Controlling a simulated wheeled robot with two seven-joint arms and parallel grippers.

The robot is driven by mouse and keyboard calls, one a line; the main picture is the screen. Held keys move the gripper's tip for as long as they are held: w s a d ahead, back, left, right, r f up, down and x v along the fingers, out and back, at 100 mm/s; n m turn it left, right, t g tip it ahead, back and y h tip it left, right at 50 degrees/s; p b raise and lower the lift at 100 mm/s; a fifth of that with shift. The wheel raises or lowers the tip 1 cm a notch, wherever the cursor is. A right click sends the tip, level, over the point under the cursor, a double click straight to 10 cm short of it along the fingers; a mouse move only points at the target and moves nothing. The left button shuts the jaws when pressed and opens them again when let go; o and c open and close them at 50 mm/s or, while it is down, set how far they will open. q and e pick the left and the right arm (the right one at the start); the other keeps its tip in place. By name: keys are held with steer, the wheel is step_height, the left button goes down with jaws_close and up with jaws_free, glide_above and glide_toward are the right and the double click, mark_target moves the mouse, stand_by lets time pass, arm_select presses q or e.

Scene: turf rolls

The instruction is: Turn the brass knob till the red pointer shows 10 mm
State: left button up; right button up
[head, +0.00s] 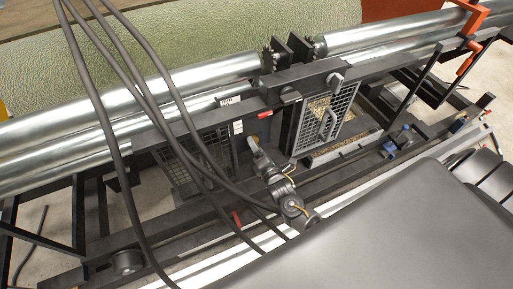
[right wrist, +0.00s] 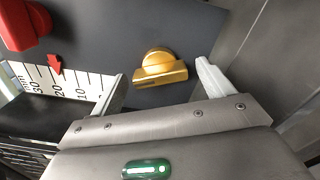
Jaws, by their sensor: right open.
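The brass knob (right wrist: 160,68) sits on a dark grey panel in the right wrist view, its raised grip bar lying nearly level and slightly tilted. My right gripper (right wrist: 163,86) is open, one finger to each side of the knob, with visible gaps; it does not hold the knob. In the head view, my right gripper (head: 252,145) is at the machine's front panel. The red pointer (right wrist: 55,64) is above the white mm scale (right wrist: 80,78), its tip close to the 20 mark. My left gripper is not in view.
A red part (right wrist: 22,24) stands out from the panel above the scale. Mesh guards (head: 322,122) flank the panel in the head view. Steel rollers (head: 150,95) and a green turf roll (head: 200,50) lie behind. Black cables (head: 130,130) cross the left side.

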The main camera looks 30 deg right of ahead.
steer(key=shift+w, duration=0.15)
steer(key=shift+c, duration=0.4)
steer(key=c, duration=0.9)
steer(key=shift+m, duration=0.4)
